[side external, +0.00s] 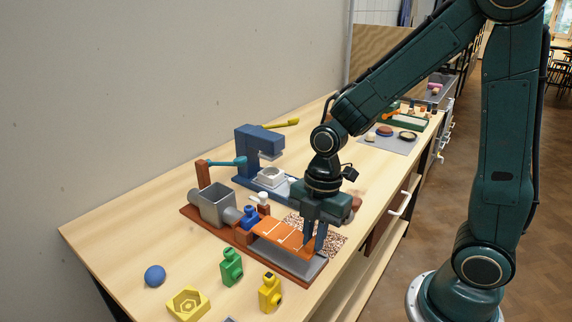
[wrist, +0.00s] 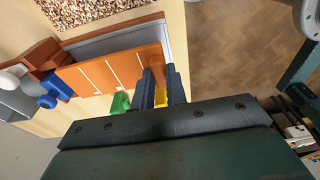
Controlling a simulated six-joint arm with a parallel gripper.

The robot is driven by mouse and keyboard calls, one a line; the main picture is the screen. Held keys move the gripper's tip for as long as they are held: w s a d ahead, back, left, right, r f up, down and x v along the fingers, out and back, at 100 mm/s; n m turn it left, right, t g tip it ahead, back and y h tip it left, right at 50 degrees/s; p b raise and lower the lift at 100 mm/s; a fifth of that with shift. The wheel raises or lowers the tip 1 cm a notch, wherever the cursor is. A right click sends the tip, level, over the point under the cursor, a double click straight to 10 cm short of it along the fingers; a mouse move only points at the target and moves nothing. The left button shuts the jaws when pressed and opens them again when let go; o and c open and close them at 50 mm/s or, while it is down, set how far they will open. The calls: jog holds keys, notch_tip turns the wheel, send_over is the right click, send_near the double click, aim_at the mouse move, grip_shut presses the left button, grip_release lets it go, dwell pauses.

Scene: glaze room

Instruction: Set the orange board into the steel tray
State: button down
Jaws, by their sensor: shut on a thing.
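The orange board (side external: 279,232) has thin white cross lines and lies lengthwise over the steel tray (side external: 310,271), a shallow grey tray on a red-brown base. My gripper (side external: 314,246) points down and is shut on the board's right end. In the wrist view the fingers (wrist: 159,72) straddle the end of the board (wrist: 105,73), and a grey strip of the tray (wrist: 120,40) shows beside it.
A grey hopper machine (side external: 213,206) with a blue part (side external: 249,217) stands at the board's left end. A green piece (side external: 231,266), a yellow piece (side external: 270,292), a yellow block (side external: 188,303) and a blue ball (side external: 155,276) are in front. A blue press (side external: 256,152) stands behind, near a speckled mat (side external: 333,242).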

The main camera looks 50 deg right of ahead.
jog(key=shift+f, duration=0.35)
jog(key=shift+f, duration=1.75)
jog(key=shift+f, duration=0.15)
jog(key=c, duration=1.4)
grip_release()
jog(key=shift+r, duration=0.2)
notch_tip(320, 180, up, 12)
jog(key=d, duration=0.1)
jog(key=shift+d, duration=0.4)
